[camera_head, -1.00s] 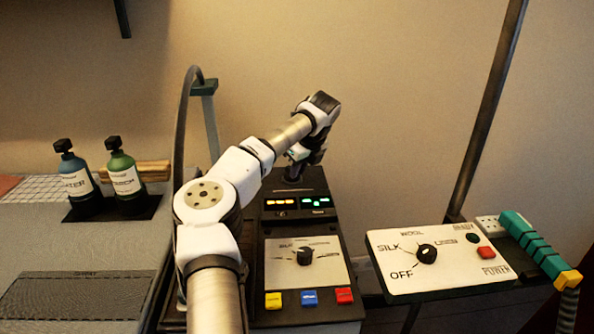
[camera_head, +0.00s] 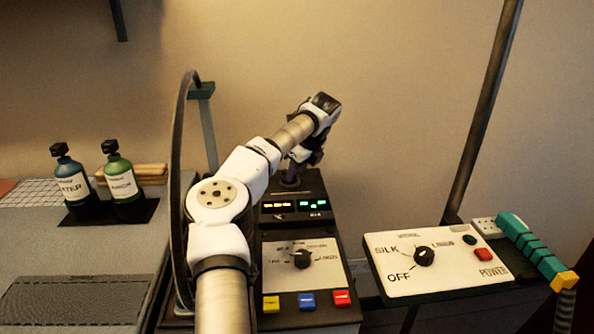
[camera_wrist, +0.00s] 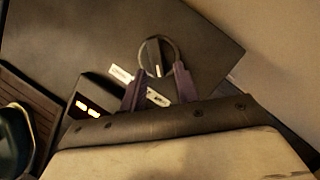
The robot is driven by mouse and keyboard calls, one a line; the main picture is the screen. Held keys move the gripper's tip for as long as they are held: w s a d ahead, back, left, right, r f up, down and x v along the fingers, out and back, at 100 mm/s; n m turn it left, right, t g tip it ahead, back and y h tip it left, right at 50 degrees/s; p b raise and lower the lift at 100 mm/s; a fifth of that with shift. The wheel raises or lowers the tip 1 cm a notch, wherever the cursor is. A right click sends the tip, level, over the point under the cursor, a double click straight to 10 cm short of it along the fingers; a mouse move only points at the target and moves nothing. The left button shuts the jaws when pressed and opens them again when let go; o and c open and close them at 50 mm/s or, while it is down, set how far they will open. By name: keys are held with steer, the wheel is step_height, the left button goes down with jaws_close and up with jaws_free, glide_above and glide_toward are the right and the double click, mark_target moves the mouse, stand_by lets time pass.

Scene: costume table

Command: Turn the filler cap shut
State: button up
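The filler cap (camera_wrist: 153,57) is a dark round knob with a raised grip, a pale line on it and a ring around it. It sits on the black top of the unit, at upper middle in the wrist view. My gripper (camera_wrist: 160,70) has its two purple fingers apart, with the tips at either side of the cap's near edge. I see gaps between the fingers and the raised grip; contact with the ring cannot be told. In the head view my gripper (camera_head: 299,166) points down at the rear of the unit and mostly hides the cap.
The unit's front panel has a dial (camera_head: 302,259) and colored buttons (camera_head: 307,300). A white control panel (camera_head: 440,262) and a teal handle (camera_head: 536,250) are at right. Two bottles (camera_head: 124,180) stand at left. A curved hose (camera_head: 181,170) rises close beside my arm.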

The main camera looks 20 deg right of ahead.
steer(key=shift+o, duration=0.3)
steer(key=b+v, duration=0.1)
steer(key=v, duration=1.2)
steer(key=shift+r, duration=0.35)
steer(key=shift+s+d, duration=0.1)
